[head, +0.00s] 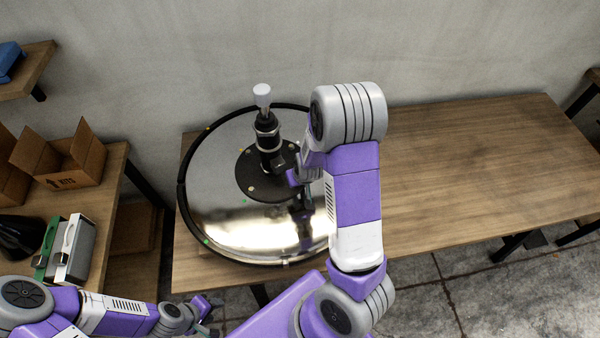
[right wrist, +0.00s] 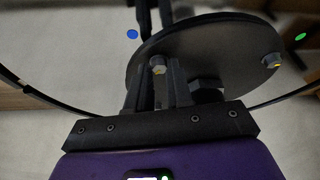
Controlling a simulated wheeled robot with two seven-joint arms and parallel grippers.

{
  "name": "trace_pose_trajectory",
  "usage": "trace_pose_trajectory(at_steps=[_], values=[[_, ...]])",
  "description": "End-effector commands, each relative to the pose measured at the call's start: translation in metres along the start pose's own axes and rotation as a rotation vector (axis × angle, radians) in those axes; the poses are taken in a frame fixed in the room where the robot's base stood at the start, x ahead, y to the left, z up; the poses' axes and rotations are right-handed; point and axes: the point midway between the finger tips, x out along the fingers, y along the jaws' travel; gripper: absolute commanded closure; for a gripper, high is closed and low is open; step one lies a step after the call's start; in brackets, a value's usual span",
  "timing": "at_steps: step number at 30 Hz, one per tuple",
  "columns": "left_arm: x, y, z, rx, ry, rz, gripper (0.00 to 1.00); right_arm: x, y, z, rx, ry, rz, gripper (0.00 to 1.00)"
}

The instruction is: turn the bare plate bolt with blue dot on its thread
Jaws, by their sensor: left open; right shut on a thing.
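A black round plate (head: 243,176) with a column (head: 267,135) stands on a shiny round base (head: 235,222) on the table. The plate also shows in the right wrist view (right wrist: 215,58). My right gripper (right wrist: 161,72) is shut on a plate bolt (right wrist: 158,66) with a yellowish mark, at the plate's edge. A blue dot (right wrist: 132,34) shows on the base near this bolt; no blue shows on the bolt's thread, which I cannot make out. Another plate bolt (right wrist: 272,61) has a yellow mark. My left gripper (head: 208,304) is open and empty at the lower left.
A wooden table (head: 470,170) carries the base; its right part is bare. A side shelf on the left holds an open cardboard box (head: 72,160) and a green-and-white item (head: 70,250). Green dots (right wrist: 301,37) mark the base. The column rises close to my right gripper.

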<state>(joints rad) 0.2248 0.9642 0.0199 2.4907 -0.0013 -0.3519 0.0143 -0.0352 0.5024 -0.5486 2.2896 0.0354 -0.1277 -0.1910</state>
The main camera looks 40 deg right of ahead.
Motion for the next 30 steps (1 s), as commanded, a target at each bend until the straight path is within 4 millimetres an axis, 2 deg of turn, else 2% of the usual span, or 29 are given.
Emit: trace_pose_trajectory(at_steps=[1, 18, 30], values=[[-0.01, 0.004, 0.001, 0.0, 0.0, 0.0, 0.54, -0.004, -0.002, -0.002, 0.037, -0.002, 0.019, 1.0], [-0.062, 0.023, 0.003, 0.0, 0.0, 0.0, 0.54, -0.002, -0.006, -0.004, 0.527, 0.0, 0.221, 1.0], [-0.087, 0.032, 0.004, 0.0, 0.0, 0.0, 0.54, 0.0, -0.007, -0.004, 0.752, 0.001, 0.312, 1.0]])
